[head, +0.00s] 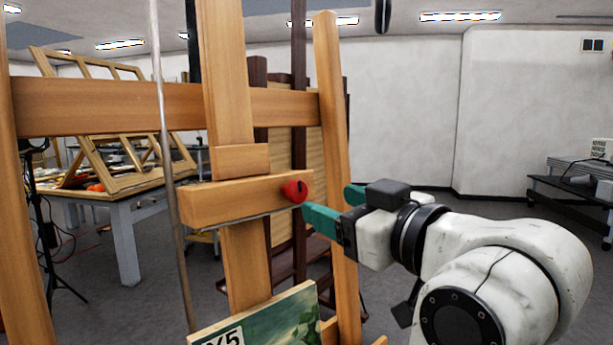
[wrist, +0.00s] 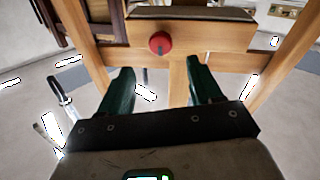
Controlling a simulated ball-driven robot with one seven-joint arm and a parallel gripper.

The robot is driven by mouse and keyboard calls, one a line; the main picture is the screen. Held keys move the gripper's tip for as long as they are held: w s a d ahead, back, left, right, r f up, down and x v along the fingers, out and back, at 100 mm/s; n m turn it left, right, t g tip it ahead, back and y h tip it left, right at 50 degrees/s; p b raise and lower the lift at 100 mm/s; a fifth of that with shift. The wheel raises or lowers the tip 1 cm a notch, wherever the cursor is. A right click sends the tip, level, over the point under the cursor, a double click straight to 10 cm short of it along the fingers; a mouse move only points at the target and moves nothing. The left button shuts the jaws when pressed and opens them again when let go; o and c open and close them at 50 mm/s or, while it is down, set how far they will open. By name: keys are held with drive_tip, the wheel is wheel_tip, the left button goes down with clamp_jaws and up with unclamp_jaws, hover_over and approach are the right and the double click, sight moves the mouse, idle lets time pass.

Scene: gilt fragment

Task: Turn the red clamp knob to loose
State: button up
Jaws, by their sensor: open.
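The red clamp knob (head: 294,191) sticks out of the right end of a wooden easel crossbar (head: 235,200) in the head view. A dark mark shows on its face. In the wrist view the knob (wrist: 160,43) is a round red disc on the wooden bar, beyond the fingertips and between their lines. My gripper (head: 332,205) has green fingers, spread apart and empty. It stands just right of the knob in the head view. In the wrist view my gripper (wrist: 160,72) shows both fingers pointing at the bar, with a visible gap to the knob.
The easel's right leg (head: 335,140) rises close beside my fingers. A painting (head: 265,322) leans below the crossbar, and a thin metal rod (head: 168,150) stands in front at left. A table (head: 130,205) with wooden frames is behind left. The floor at right is open before a dark bench (head: 575,190).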

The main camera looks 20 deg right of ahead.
sight(300, 192)
drive_tip(key=w, duration=0.2)
drive_tip(key=w+a, duration=0.1)
drive_tip(key=w, duration=0.5)
drive_tip(key=shift+w+a+p, duration=0.1)
drive_tip(key=shift+a+p, duration=0.25)
drive_tip(key=shift+p, duration=0.05)
drive_tip(key=shift+c, duration=0.2)
drive_tip(key=c, duration=1)
